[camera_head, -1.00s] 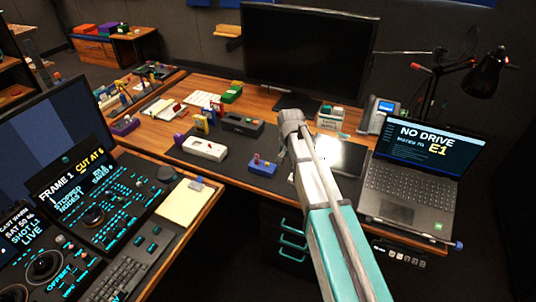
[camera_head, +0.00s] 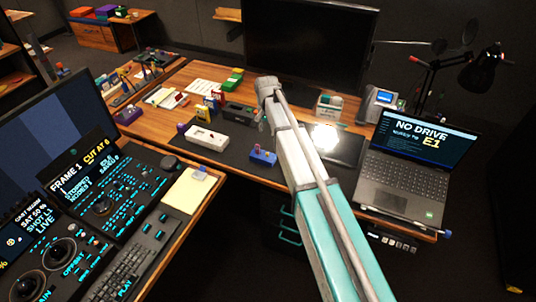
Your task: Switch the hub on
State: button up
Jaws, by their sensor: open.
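No device is readably labelled as the hub. A long white box (camera_head: 206,138) with small dark and red details lies on the dark desk mat and may be it. A dark box (camera_head: 238,113) sits behind it, and a small blue box (camera_head: 262,156) with red on top sits to its right. No switch position can be read. My arm reaches in from the lower right over the mat. A small part of my gripper (camera_head: 262,119) seems to show at the arm's left side, above the mat. It is open and empty; most of it is hidden behind the arm.
A laptop (camera_head: 410,160) reading "NO DRIVE" stands at the right edge, near a desk phone (camera_head: 381,104) and lamp (camera_head: 482,72). A large monitor (camera_head: 308,45) stands behind. A control console (camera_head: 75,230) fills the lower left. Small items crowd the desk's left.

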aim_at(267, 153)
jog(key=shift+f, duration=0.15)
notch_tip(267, 153, down, 14)
jog(key=b, duration=1.3)
jog(key=shift+r+b, duration=0.25)
jog(key=shift+b, duration=0.05)
